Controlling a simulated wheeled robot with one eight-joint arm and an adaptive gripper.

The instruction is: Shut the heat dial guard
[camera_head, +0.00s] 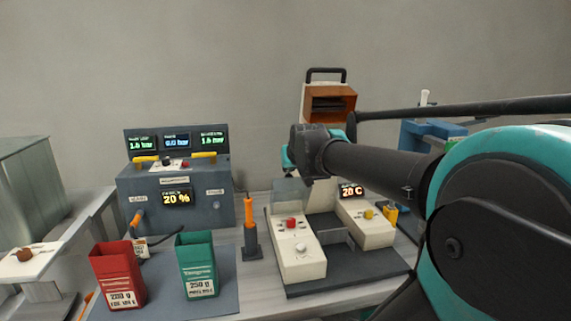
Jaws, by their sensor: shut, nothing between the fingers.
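A cream bench unit with a dark base (345,279) stands right of centre. Its left block (302,262) carries a red knob (291,223). A clear panel (288,189), which looks like the raised dial guard, stands upright behind the red knob, leaving the knob uncovered. The right block (368,232) carries a yellow knob (369,214) and a display (351,191) reading 20 C. My arm reaches in from the right, above and behind this unit. My gripper's fingers are hidden behind my dark wrist, and no contact with the panel can be made out.
Left of the unit stands an orange-handled tool (249,212). A grey control box (176,208) with displays stands further left. Red (117,275) and green (197,265) containers stand on a grey mat (226,278). An orange-brown box (329,103) stands behind my wrist.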

